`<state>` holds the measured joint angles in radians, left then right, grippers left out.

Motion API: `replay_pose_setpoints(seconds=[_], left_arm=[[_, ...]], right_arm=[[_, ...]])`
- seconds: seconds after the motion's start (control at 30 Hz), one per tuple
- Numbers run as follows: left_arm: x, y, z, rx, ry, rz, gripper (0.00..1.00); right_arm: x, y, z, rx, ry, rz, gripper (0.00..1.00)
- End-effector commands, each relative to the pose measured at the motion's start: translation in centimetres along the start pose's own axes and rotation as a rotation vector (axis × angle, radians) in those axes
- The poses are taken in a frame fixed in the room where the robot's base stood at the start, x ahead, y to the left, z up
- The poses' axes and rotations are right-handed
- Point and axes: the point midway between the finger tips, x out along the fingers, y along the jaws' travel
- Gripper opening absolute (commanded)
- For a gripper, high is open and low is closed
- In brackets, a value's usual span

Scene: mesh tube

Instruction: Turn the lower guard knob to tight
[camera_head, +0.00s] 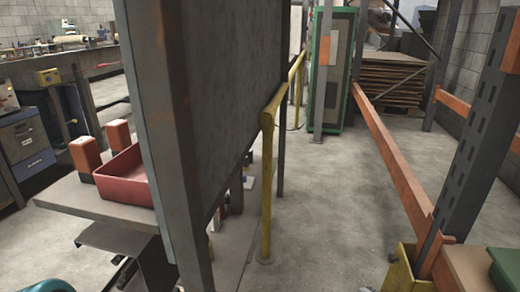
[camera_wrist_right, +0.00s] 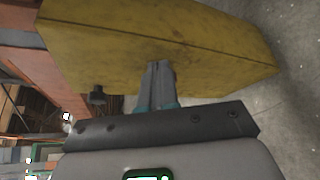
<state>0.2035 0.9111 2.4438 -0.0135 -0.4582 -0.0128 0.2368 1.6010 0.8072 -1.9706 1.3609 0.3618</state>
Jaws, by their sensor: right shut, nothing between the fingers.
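A yellow rack guard (camera_wrist_right: 150,45) fills the upper part of the right wrist view. A small dark knob (camera_wrist_right: 97,96) sticks out near its lower left edge; I cannot tell whether it is the lower one or how tight it is. My right gripper (camera_wrist_right: 158,66) is shut and empty, its fingertips in front of the guard's face and to the right of the knob. I cannot tell whether the tips touch the guard. In the head view, a yellow guard (camera_head: 403,266) stands at the foot of a dark rack upright (camera_head: 473,145). Neither gripper shows there.
Orange rack beams (camera_head: 385,150) run along the right. A large grey panel (camera_head: 225,95) stands left of centre, beside a yellow rail (camera_head: 267,185). A red tray (camera_head: 122,177) is on a table behind the panel. The floor (camera_head: 325,200) between rail and rack is clear.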

Motion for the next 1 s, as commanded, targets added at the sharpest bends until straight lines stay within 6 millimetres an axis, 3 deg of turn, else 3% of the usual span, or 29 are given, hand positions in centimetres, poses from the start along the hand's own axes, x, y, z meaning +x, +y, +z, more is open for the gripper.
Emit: replay_pose_setpoints(seconds=[0.5, 1.0], left_arm=[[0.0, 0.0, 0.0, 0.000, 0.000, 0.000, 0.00], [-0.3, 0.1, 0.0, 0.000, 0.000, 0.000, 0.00]], right_arm=[[0.1, -1.4, -0.2, 0.001, 0.000, 0.000, 0.00], [0.1, -1.4, -0.1, 0.000, 0.001, 0.000, 0.00]])
